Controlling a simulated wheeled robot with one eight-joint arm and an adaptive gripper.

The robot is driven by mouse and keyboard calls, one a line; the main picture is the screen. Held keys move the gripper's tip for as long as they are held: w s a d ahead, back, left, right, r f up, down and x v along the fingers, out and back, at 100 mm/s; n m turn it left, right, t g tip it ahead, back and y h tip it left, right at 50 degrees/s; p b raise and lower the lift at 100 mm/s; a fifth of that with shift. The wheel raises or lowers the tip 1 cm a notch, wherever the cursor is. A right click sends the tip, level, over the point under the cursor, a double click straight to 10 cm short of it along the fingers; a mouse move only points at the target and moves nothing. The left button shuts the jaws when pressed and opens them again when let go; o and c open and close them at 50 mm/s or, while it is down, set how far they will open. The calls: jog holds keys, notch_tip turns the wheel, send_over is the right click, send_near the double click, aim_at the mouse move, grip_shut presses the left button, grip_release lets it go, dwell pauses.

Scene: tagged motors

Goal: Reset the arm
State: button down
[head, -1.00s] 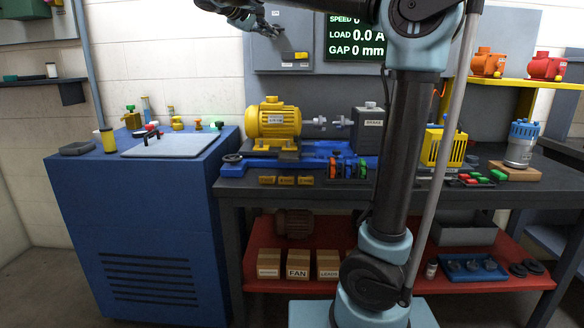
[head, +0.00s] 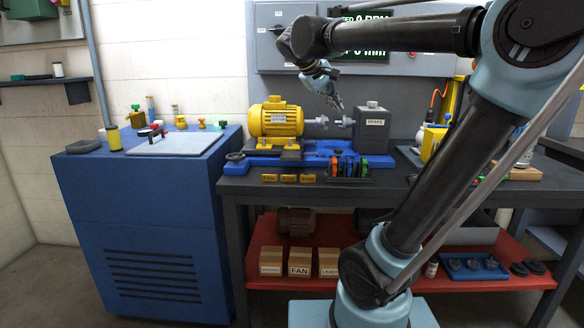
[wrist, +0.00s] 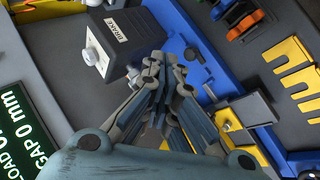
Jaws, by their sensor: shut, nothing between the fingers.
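My gripper (head: 335,101) hangs in the air in front of the grey wall panel, above the gap between the yellow motor (head: 276,120) and the grey brake box (head: 372,130). Its fingers point down and are shut with nothing between them. In the wrist view my gripper (wrist: 172,75) is shut, and the brake box (wrist: 118,40) with its label lies beyond the fingertips. The gripper appears apart from the motor and the brake. My forearm crosses the upper right and hides part of the display and the right side of the bench.
A blue cabinet (head: 150,235) with a grey board on top stands at the left. The dark bench (head: 235,185) bears the blue motor base (head: 265,162) and coloured clips (head: 350,167). Below, a red shelf (head: 262,262) holds cartons (head: 300,262) and a blue tray (head: 474,268).

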jog(key=s+d+f+m+g+y, duration=0.15)
jog(key=s+d+f, duration=0.25)
jog(key=s+f, duration=0.45)
jog(key=s+d+f+m+g+y, duration=0.1)
jog(key=s+d+f+y, duration=0.3)
jog(key=f, duration=0.7)
jog(key=s+a+f+m, duration=0.1)
jog(key=s+f, duration=0.4)
jog(key=f, duration=0.3)
jog(key=s+a+f+y, duration=0.1)
jog(key=s+f, duration=0.5)
jog(key=f, duration=0.2)
jog(key=shift+s+a+m+g, duration=0.15)
jog(key=shift+a+m+g, duration=0.2)
jog(key=shift+g, duration=0.1)
jog(key=shift+d, duration=0.1)
jog(key=shift+w+f, duration=0.15)
jog(key=shift+w, duration=0.25)
